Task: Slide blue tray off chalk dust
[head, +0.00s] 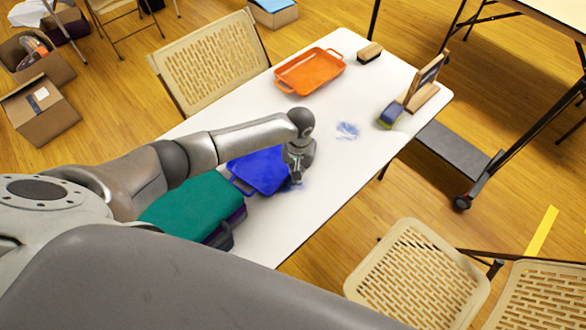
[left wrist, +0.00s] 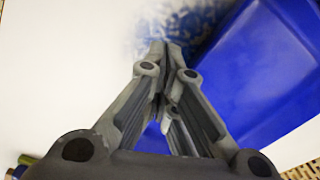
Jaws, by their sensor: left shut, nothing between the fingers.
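The blue tray (head: 258,172) lies on the white table, partly hidden behind my left arm in the head view. In the left wrist view the blue tray (left wrist: 265,75) fills the right side. A patch of blue chalk dust (head: 291,187) shows at the tray's right end, and dust (left wrist: 185,18) lies beside the tray beyond my fingertips. Another blue dust patch (head: 347,130) lies apart, farther along the table. My left gripper (head: 296,181) is shut and empty, pointing down at the tray's right end; contact cannot be told. It also shows in the wrist view (left wrist: 174,46). My right gripper is not in view.
An orange tray (head: 309,72), a dark eraser (head: 369,53), a sponge (head: 391,115) and a small board on a wooden stand (head: 423,92) are on the table's far part. A teal case (head: 192,207) lies near me. The table's right front (head: 300,222) is clear.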

